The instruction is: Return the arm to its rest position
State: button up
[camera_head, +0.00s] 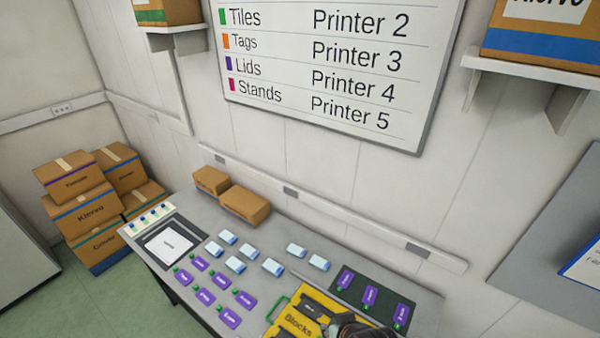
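Dark, rounded parts of what looks like my arm and gripper (356,328) show at the bottom edge. They are in front of a yellow case lettered "Blocks" (296,322), which has a green handle. No fingertips can be made out, so I cannot tell whether my gripper is open or holds anything. Several purple ink bottles with green caps (220,281) lie on the grey table (300,268). Three more purple bottles (370,296) lie on a dark mat (383,303) at the right.
Several small blue-and-white blocks (235,264) stand mid-table. A white card (168,244) on a dark mat and a strip of small bottles (150,218) are at the left. Two cardboard boxes (244,204) stand against the wall. A shelf (535,70) juts out at upper right.

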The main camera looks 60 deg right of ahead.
jog(key=w+a+r+n+t, duration=0.35)
jog(key=w+a+r, duration=0.5)
jog(key=a, duration=0.35)
jog(key=w+a+r+n+t+y, duration=0.25)
jog(key=a+r, duration=0.35)
jog(key=a, duration=0.4)
jog(key=w+a+r+n+t+y, duration=0.1)
jog(key=a+r+n+t, duration=0.3)
jog(key=a, duration=0.6)
notch_tip(320, 180, down, 37)
jog(key=m+g+b, duration=0.1)
jog(key=g+b, duration=0.1)
jog(key=b, duration=3.5)
jog(key=shift+f+b, duration=0.2)
jog(key=shift+b, duration=0.2)
